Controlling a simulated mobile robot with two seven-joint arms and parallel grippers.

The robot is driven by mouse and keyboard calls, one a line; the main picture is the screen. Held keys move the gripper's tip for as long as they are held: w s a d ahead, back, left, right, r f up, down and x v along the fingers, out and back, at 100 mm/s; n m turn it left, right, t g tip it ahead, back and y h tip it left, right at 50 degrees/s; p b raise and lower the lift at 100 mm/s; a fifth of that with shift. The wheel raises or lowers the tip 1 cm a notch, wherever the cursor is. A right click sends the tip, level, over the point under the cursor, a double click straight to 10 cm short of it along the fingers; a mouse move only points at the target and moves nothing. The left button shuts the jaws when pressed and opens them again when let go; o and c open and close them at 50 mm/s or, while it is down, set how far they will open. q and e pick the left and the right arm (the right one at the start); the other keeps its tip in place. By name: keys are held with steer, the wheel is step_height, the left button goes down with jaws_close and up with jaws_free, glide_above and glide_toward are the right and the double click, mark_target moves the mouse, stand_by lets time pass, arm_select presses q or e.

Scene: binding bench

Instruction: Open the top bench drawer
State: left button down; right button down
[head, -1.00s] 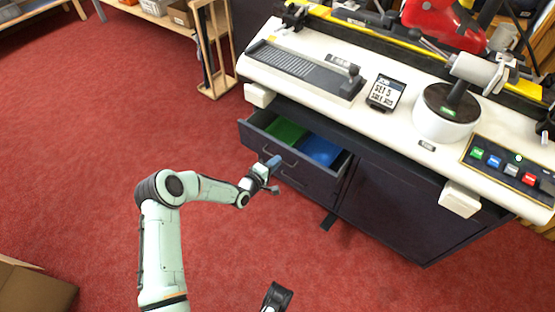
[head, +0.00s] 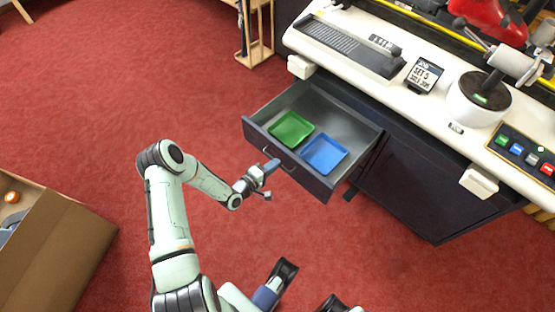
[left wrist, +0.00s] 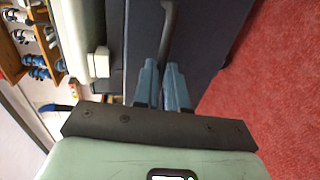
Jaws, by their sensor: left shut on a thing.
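The top bench drawer (head: 262,139) is pulled well out of the dark bench, its inside showing in the head view. A green tray (head: 291,130) and a blue tray (head: 323,153) lie in it. My left gripper (head: 270,166) is at the drawer front, shut on the drawer handle (head: 286,161). In the left wrist view the blue fingers (left wrist: 163,88) close around the handle (left wrist: 166,40), which runs up between them. The gripped part of the handle is mostly hidden by the fingers.
The white bench top (head: 440,107) carries a trimmer (head: 350,45), a small sign (head: 424,75) and a row of buttons (head: 525,155). An open cardboard box (head: 60,250) stands at lower left.

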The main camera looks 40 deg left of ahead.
arm_select(q)
steer(key=shift+s, duration=0.35)
arm_select(e)
steer(key=shift+s, duration=0.25)
arm_select(q)
steer(key=c, duration=1.2)
jaws_free()
arm_select(e)
steer(key=shift+r, duration=0.1)
